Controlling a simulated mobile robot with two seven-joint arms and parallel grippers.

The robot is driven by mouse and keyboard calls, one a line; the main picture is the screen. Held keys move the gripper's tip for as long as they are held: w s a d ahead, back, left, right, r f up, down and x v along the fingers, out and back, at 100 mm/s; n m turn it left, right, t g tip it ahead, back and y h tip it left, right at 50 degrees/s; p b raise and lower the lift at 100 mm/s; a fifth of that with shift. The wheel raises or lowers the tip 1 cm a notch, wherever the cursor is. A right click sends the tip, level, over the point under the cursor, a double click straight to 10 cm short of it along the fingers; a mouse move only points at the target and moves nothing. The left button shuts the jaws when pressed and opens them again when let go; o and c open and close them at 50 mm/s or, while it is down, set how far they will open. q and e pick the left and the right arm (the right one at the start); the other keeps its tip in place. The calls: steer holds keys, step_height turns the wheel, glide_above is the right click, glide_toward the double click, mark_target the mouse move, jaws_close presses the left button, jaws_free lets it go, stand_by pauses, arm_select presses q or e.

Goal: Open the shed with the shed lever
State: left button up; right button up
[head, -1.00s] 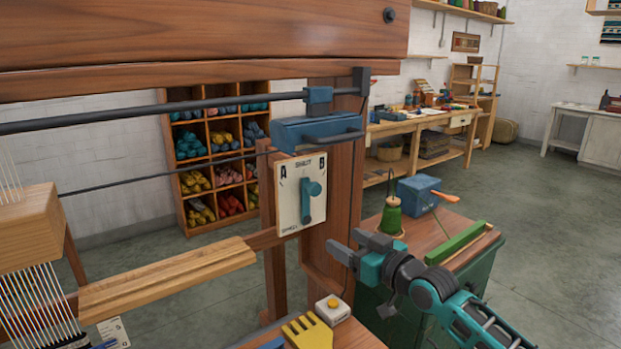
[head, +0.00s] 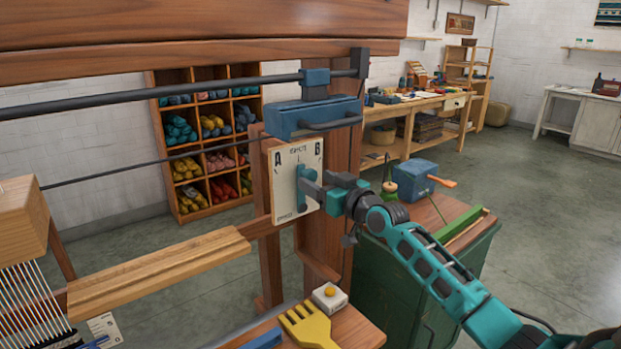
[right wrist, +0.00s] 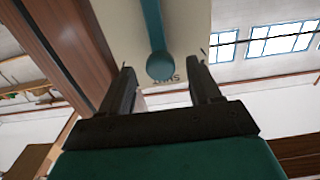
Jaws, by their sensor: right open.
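The shed lever (head: 301,202) is a teal bar with a round knob on a cream plate (head: 283,178) marked A and B, fixed to the loom's wooden post. It stands about upright between the two letters. My right gripper (head: 312,190) is at the lever, its dark fingers partly covering it in the head view. In the right wrist view the open fingers (right wrist: 162,82) stand on either side of the round knob (right wrist: 160,66), with gaps visible; I cannot tell how deep the knob sits between them. My left gripper is not in view.
A blue box with a handle (head: 318,115) is on the rail above the plate. A green cabinet (head: 375,290) stands at the right, under my right arm.

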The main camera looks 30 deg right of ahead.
mark_target(313, 178)
steer(key=shift+w+a, duration=0.15)
steer(key=shift+w, duration=1.7)
jaws_close()
